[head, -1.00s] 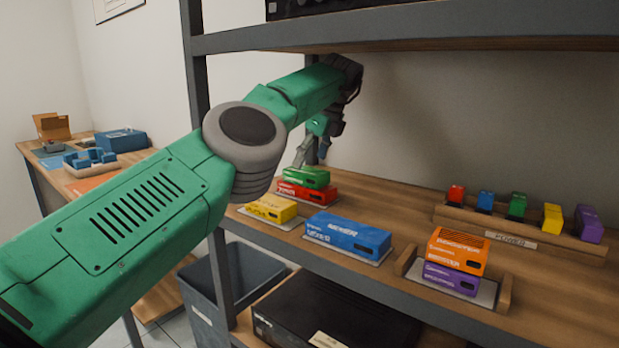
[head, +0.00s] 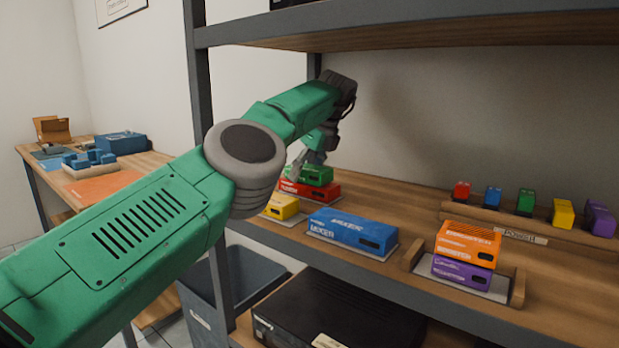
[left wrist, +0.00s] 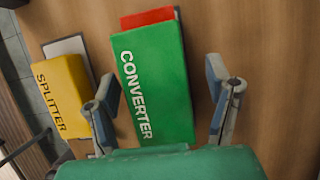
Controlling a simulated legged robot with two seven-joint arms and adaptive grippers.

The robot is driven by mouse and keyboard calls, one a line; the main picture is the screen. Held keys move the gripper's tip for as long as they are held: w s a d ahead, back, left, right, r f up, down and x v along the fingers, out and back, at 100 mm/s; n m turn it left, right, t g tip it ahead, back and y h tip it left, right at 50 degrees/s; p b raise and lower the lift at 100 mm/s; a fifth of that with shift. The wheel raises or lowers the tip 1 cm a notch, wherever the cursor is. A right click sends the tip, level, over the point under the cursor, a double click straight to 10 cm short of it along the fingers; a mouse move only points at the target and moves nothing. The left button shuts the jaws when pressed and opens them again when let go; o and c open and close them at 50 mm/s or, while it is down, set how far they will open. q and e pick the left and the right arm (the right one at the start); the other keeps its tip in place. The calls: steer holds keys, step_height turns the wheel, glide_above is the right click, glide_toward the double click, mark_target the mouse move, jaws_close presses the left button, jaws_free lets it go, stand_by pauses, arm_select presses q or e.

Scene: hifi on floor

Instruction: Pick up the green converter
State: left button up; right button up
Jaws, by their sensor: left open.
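The green converter (head: 313,174) lies on top of a red box (head: 312,191) on the wooden shelf; its label reads CONVERTER in the left wrist view (left wrist: 155,85). My left gripper (head: 309,160) is at the converter from above. In the left wrist view the open fingers (left wrist: 162,110) stand on either side of the converter's near end, with a visible gap on the right and a narrower one on the left. The red box shows only a strip past the converter's far end there. My right gripper is not in view.
A yellow splitter box (head: 282,207) sits just left of the stack. A blue mixer box (head: 352,234) is in front. An orange box (head: 468,243) lies on a purple box (head: 461,273) to the right. A rack (head: 530,236) holds several colored blocks. An upper shelf (head: 420,30) hangs overhead.

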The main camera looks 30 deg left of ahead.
arm_select(q)
steer(key=shift+a+f, duration=0.1)
steer(key=shift+a, duration=0.05)
steer(key=shift+d, duration=0.3)
steer(key=c, duration=1.4)
